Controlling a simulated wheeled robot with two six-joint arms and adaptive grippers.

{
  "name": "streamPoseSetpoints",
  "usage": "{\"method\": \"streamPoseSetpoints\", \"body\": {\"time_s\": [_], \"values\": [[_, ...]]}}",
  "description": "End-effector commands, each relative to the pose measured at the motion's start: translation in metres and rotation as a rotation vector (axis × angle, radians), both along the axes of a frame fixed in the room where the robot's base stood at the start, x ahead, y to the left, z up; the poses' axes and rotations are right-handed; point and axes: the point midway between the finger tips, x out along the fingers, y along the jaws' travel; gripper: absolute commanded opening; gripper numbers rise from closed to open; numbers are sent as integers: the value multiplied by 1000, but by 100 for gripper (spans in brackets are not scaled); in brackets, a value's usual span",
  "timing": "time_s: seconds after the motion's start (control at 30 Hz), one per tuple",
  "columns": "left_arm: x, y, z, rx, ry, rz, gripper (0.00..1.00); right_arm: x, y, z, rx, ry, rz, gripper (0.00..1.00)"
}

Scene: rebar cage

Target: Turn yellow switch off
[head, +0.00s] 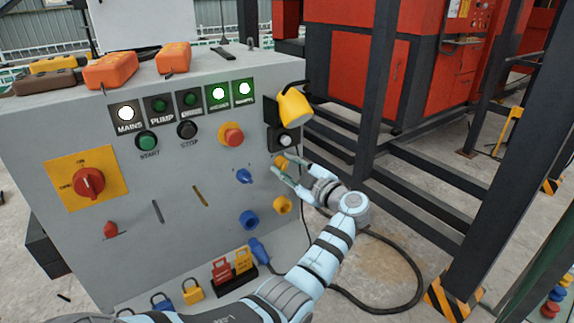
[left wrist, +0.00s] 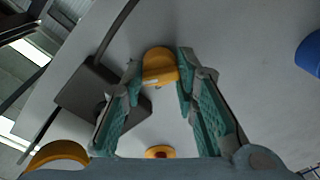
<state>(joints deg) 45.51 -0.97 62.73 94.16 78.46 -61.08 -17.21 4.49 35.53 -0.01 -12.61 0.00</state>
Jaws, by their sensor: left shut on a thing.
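The yellow switch (head: 281,161) is a small rounded knob on the right part of the grey panel, below a dark box. My left gripper (head: 286,166) reaches it from the right in the head view. In the left wrist view the yellow switch (left wrist: 160,64) sits between the two green-padded fingertips (left wrist: 160,78), which are closed on its sides. The fingers partly hide it in the head view, and its exact turn angle is hard to read. My right gripper is not in view.
A blue switch (head: 244,176) and the emergency stop (head: 231,134) are close by on the panel. The dark box (head: 276,136) and tilted yellow lamp (head: 294,107) are just above. A yellow socket (head: 282,205) is below. Dark posts and rails stand to the right.

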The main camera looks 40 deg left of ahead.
Motion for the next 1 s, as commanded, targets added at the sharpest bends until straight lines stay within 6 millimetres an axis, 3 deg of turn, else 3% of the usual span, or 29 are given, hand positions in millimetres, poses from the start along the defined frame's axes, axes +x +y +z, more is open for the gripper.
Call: {"method": "streamPoseSetpoints", "body": {"time_s": [0.47,1.0], "values": [[-1,0,-1,-130,-427,0,0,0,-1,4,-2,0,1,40],[-2,0,-3,-276,-918,-1,0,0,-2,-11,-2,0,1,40]]}}
